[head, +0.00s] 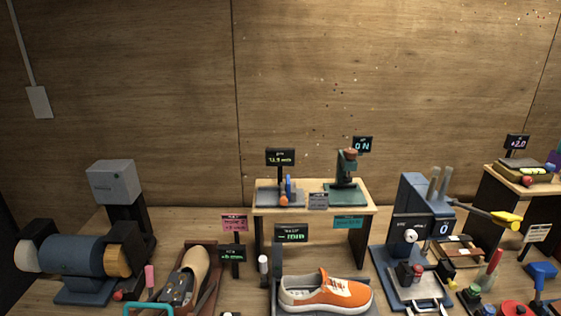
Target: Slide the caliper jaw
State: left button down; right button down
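A small caliper-like device (280,198) sits on the left of the raised wooden shelf in the middle of the bench. It has a grey base, a blue upright piece that may be the jaw (289,186), and an orange knob (284,201) low in front of it. A small dark display (280,157) stands behind it, with a reading that seems to be in mm; its digits are too small to read surely. Neither of my grippers shows in the head view.
A green press-like device (346,178) stands right of it on the shelf (318,210). Below is an orange sneaker (325,294) in a grey holder. A blue grinder (75,257) stands left, a brown shoe (187,276) beside it, and a blue-grey machine (413,235) right.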

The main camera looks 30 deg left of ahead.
aim_at(283, 201)
jog(key=i+u, duration=0.15)
jog(key=u, duration=0.2)
jog(key=i+u, duration=0.1)
jog(key=u, duration=0.25)
jog(key=i+l+u, duration=0.1)
jog(key=u, duration=0.25)
jog(key=i, duration=0.05)
